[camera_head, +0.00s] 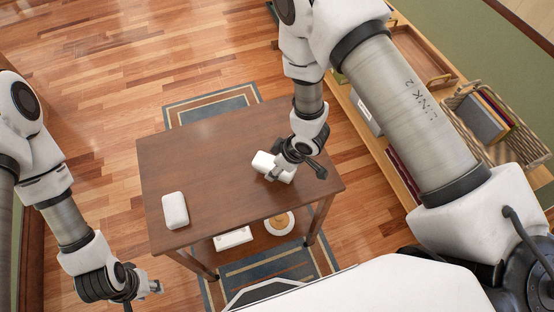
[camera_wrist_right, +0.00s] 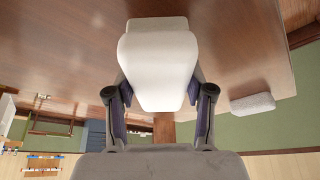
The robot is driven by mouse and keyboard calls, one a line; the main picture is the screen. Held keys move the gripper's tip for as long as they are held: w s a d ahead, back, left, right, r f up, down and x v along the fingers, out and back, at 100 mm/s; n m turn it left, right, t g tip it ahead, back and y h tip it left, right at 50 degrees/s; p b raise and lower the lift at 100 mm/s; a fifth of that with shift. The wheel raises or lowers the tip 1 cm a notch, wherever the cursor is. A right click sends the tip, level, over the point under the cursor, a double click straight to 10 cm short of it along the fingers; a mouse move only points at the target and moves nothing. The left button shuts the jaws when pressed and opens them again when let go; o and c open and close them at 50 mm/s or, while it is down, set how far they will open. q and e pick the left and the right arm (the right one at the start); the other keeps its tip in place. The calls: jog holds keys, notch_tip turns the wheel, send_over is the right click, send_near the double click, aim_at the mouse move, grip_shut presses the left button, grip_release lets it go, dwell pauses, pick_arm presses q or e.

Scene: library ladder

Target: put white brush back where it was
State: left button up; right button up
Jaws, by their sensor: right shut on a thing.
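A white brush (camera_head: 272,166), block-shaped with rounded edges, is in my right gripper (camera_head: 286,176) over the right half of the brown table (camera_head: 215,150). The right wrist view shows the white brush (camera_wrist_right: 158,62) between the two dark finger pads of my right gripper (camera_wrist_right: 158,112). No bristles show, and I cannot tell whether it touches the tabletop. A similar white block (camera_head: 175,210) lies on the table's left part; a pale block (camera_wrist_right: 252,104) also shows in the right wrist view. My left gripper (camera_head: 156,287) is off the table at lower left, its opening unclear.
Under the tabletop are a white box (camera_head: 233,238) and a round white item (camera_head: 279,223) with a tan middle. A low shelf on the right carries a wooden tray (camera_head: 420,55) and a wicker basket (camera_head: 510,145) with books. The table's middle is clear.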

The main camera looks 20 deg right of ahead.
jog(key=shift+s+a+f+b, duration=0.1)
jog(key=shift+s+f+b, duration=0.1)
jog(key=shift+f+b, duration=0.3)
jog(key=shift+s+a+f+b, duration=0.1)
jog(key=shift+s+f+b, duration=0.05)
jog(key=shift+f, duration=0.5)
jog(key=shift+s, duration=0.15)
jog(key=shift+r, duration=0.15)
jog(key=shift+w+d+f, duration=0.1)
jog(key=shift+w+f, duration=0.15)
jog(key=shift+w, duration=0.05)
jog(key=o, duration=1.2)
jog(key=shift+r, duration=0.1)
jog(key=shift+s, duration=0.15)
jog(key=shift+r, duration=0.1)
